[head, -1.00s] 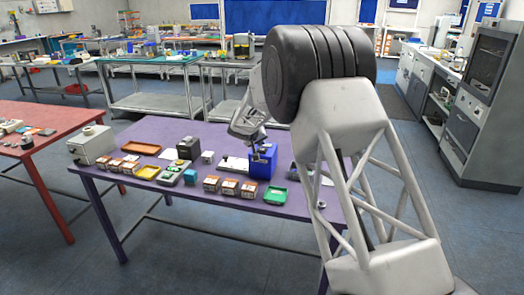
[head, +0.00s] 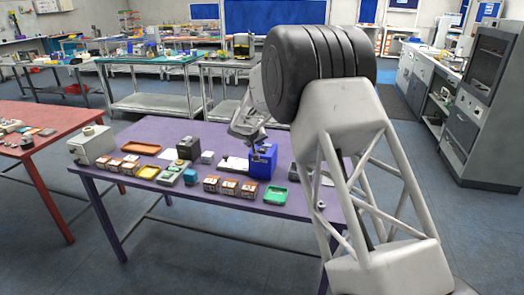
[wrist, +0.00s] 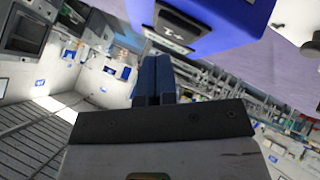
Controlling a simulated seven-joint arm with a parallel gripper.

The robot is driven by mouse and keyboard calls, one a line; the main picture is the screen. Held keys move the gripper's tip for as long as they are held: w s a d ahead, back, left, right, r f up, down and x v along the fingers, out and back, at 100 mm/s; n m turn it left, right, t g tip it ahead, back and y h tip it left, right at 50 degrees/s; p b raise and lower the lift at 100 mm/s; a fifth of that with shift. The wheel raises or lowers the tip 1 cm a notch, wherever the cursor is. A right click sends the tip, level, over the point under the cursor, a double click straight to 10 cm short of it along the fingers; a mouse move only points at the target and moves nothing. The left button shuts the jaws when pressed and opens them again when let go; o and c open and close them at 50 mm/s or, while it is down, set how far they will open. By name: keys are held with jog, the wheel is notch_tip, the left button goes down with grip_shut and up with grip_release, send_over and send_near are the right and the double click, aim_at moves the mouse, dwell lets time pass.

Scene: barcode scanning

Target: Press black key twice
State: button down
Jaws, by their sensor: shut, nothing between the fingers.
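A blue box (head: 263,164) stands upright on the purple table, right of the middle. In the wrist view, the blue box (wrist: 228,32) fills the top, with a dark key-like patch (wrist: 178,28) bearing a pale mark on its face. I cannot tell for certain that this patch is the black key. My gripper (wrist: 154,62) is shut and empty, its two blue fingers side by side, with their tips close to the dark patch. I cannot tell whether they touch it. In the head view my gripper is small at the top of the blue box.
Small brown boxes (head: 229,187), a green tray (head: 274,195), a yellow tray (head: 148,172), a black box (head: 189,148) and a grey-white device (head: 92,145) stand on the purple table (head: 160,133). A red table (head: 57,114) stands to the left.

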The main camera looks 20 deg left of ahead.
aim_at(261, 149)
jog(key=shift+f, duration=0.1)
dwell(0.3)
jog(key=shift+f, duration=0.3)
jog(key=shift+f, duration=0.5)
dwell(1.2)
jog(key=shift+r, duration=0.9)
jog(key=shift+r, duration=2.5)
dwell(1.1)
jog(key=shift+r, duration=1.9)
